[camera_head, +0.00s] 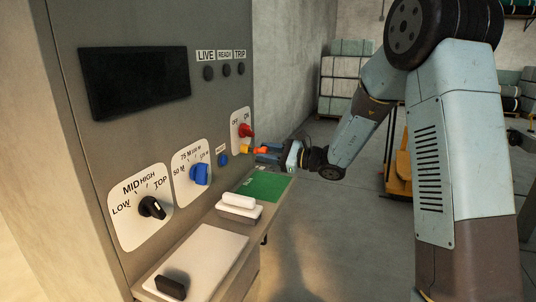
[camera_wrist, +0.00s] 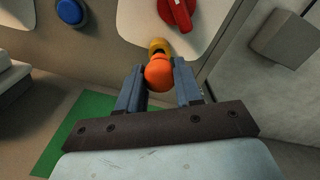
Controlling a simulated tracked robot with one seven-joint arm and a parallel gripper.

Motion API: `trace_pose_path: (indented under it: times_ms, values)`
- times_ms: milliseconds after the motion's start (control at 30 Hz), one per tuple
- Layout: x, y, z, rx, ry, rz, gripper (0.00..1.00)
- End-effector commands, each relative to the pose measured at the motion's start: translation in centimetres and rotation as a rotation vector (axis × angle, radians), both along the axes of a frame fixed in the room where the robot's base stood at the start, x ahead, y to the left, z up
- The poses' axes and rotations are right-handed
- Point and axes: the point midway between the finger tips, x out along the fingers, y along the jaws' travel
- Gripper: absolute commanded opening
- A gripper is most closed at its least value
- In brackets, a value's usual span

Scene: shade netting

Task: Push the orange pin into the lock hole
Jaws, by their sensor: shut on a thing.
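The orange pin (camera_wrist: 159,75) is between the fingers of my gripper (camera_wrist: 160,88) in the wrist view, with its round orange end toward the camera. My gripper is shut on it. A yellow part (camera_wrist: 159,47) shows just beyond the pin, against the panel below the red OFF/ON switch (camera_wrist: 178,12). In the head view the orange pin (camera_head: 260,150) points left at the yellow part (camera_head: 244,149), and my gripper (camera_head: 268,154) is behind it. The lock hole itself is hidden, so I cannot tell how deep the pin sits.
A blue button (camera_head: 223,160) is left of the yellow part. A blue knob (camera_head: 200,174) and a black knob (camera_head: 152,208) are farther left. Below, a shelf carries a green mat (camera_head: 266,185), a white-topped block (camera_head: 238,203) and a pale board (camera_head: 205,252).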

Motion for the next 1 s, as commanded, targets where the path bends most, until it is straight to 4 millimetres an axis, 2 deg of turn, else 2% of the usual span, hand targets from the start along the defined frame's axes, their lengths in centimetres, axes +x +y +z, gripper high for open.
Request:
trace_pose_path:
  times_ms: [1000]
  values:
    - [0.4,1.1,0.0,0.001,0.000,0.000,0.00]
